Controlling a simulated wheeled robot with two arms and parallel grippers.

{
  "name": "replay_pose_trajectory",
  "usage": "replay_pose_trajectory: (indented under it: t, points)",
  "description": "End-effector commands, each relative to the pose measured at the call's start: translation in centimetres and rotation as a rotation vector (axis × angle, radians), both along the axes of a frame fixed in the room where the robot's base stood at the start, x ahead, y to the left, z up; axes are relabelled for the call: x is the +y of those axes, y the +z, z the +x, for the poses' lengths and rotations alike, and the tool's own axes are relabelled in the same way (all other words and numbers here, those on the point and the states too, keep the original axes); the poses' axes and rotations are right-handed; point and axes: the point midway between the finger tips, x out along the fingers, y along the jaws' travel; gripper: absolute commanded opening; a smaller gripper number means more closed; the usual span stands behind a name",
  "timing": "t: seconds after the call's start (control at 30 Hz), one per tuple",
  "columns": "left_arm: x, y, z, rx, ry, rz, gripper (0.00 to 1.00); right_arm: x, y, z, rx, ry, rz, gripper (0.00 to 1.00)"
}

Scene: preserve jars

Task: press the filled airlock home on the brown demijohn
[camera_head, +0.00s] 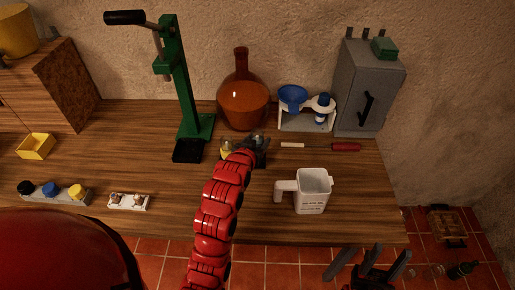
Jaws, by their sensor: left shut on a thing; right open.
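The brown demijohn (243,103) stands upright at the back of the bench, with its narrow neck pointing up. No airlock shows in its mouth. My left gripper (258,143) is low in front of the demijohn, just above the bench. It is shut on a small pale, glassy piece, which looks like the airlock (257,135); the fingers hide most of it. Whether it holds liquid cannot be told. My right gripper (370,262) is open and empty in front of the bench's front edge, at the lower right.
A green lever press (183,90) stands left of the demijohn. A white rack (305,123) with a blue funnel (292,97) and a grey cabinet (368,85) stand right. A white jug (312,190) is near the front. A small yellowish item (226,148) sits beside my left gripper.

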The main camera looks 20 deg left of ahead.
Motion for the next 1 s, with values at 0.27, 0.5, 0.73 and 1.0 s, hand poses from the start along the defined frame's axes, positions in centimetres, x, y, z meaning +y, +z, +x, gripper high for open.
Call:
replay_pose_trajectory:
  t: [0.27, 0.5, 0.73, 1.0]
  points:
    - [-0.8, 1.5, -5.4, 0.009, -0.001, -0.001, 0.02, 0.0, 1.8, 0.0, -0.001, 0.0, 0.0, 0.5]
    - [-1.6, 2.3, -10.1, 0.008, -0.001, -0.001, 0.02, 0.0, 8.0, 0.0, 0.0, 0.0, 0.0, 0.5]
    - [-2.2, 2.2, -13.9, 0.005, -0.001, -0.001, 0.02, 0.0, 10.8, 0.0, 0.0, 0.0, 0.0, 0.5]
    - [-2.4, 2.0, -15.8, 0.001, 0.0, -0.001, 0.02, 0.0, 11.8, 0.0, 0.0, 0.0, 0.0, 0.5]
